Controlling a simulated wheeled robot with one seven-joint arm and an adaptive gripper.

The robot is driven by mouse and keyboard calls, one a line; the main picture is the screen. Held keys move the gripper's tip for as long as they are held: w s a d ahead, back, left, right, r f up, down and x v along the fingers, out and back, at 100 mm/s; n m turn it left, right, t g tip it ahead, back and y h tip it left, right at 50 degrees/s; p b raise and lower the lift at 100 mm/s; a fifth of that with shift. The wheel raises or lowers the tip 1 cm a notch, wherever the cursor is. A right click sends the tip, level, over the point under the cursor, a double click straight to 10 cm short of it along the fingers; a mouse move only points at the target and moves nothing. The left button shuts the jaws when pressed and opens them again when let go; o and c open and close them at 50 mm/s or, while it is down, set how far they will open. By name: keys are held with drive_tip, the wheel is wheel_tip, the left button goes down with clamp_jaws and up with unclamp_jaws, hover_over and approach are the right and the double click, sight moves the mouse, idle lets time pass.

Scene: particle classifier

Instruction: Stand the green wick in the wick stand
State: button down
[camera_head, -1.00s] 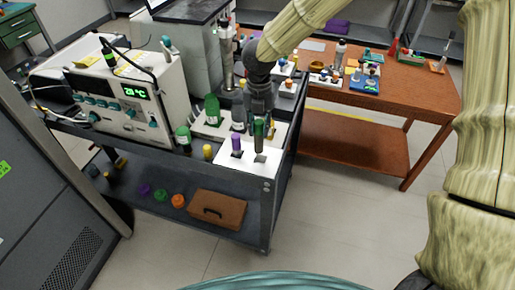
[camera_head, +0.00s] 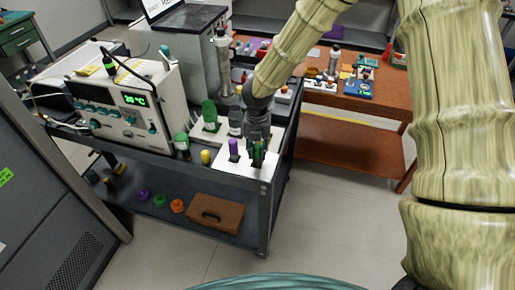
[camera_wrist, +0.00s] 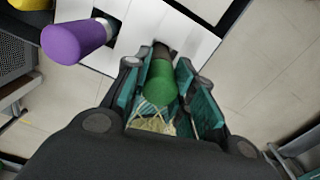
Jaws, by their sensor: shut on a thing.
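The green wick (camera_wrist: 159,84) is upright between the fingers of my gripper (camera_wrist: 168,95), which is shut on it. In the head view, my gripper (camera_head: 257,150) is low over the right part of the white wick stand (camera_head: 232,168). The wick's dark lower end meets a dark slot of the stand (camera_wrist: 188,36) in the wrist view; how deep it sits I cannot tell. A purple wick (camera_wrist: 75,41) stands in the neighbouring slot to the left, and it also shows in the head view (camera_head: 233,147).
Green bottles (camera_head: 209,112) and a yellow-capped vial (camera_head: 205,157) stand behind and left of the stand on the cart. A white instrument (camera_head: 135,105) is further left. A brown case (camera_head: 215,213) lies on the lower shelf. The floor right of the cart is clear.

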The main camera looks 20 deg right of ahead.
drive_tip(key=shift+s+f, duration=0.1)
drive_tip(key=c, duration=1.2)
unclamp_jaws()
drive_tip(key=shift+f, duration=0.1)
drive_tip(key=shift+o, duration=0.2)
wheel_tip(320, 180, up, 12)
drive_tip(key=b, duration=0.2)
drive_tip(key=shift+r, duration=0.25)
